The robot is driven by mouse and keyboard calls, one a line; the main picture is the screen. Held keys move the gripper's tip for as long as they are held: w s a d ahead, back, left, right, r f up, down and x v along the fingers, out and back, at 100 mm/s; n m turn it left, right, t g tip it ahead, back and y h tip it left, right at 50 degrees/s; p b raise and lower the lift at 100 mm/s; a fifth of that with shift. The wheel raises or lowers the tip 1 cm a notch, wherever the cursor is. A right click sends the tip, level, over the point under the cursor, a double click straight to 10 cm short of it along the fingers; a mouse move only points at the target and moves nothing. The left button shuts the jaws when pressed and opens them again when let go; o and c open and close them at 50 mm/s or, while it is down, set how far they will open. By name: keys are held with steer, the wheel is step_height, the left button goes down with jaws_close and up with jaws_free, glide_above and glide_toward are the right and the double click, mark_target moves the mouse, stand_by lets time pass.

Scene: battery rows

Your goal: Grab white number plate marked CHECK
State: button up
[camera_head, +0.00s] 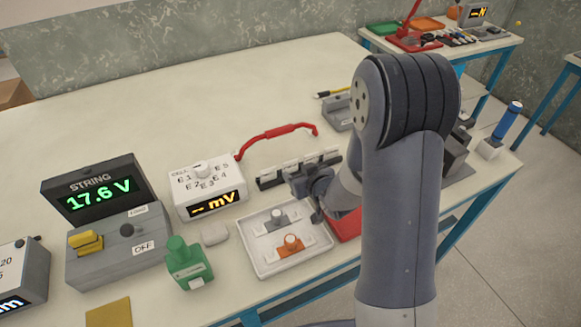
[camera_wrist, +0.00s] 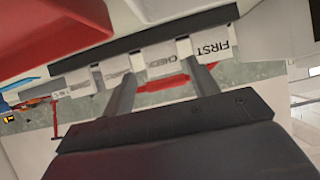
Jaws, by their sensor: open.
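The white number plate marked CHECK (camera_wrist: 157,60) stands in a dark rack (camera_wrist: 140,43) in the wrist view, its lettering partly legible and upside down. A white plate marked FIRST (camera_wrist: 215,58) stands to its right, and more white plates stand to its left. My gripper (camera_wrist: 163,75) is open and empty, with one finger toward each side of the CHECK plate. I cannot tell whether the fingertips are around the plate or just short of it. In the head view, the row of white plates (camera_head: 300,165) shows beside my gripper (camera_head: 312,188), and my arm hides part of that area.
A white tray (camera_head: 262,262) with grey and orange pieces lies in front of the rack. A red bin (camera_head: 346,226) is partly hidden by my arm. A white cell meter (camera_head: 203,187) and a red curved handle (camera_head: 275,133) stand close by. The back of the table is clear.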

mark_target(291, 166)
steer(key=shift+p+x, duration=0.55)
steer(key=shift+x, duration=1.95)
steer(key=shift+c, duration=0.2)
steer(key=c, duration=0.7)
steer(key=shift+r, duration=0.2)
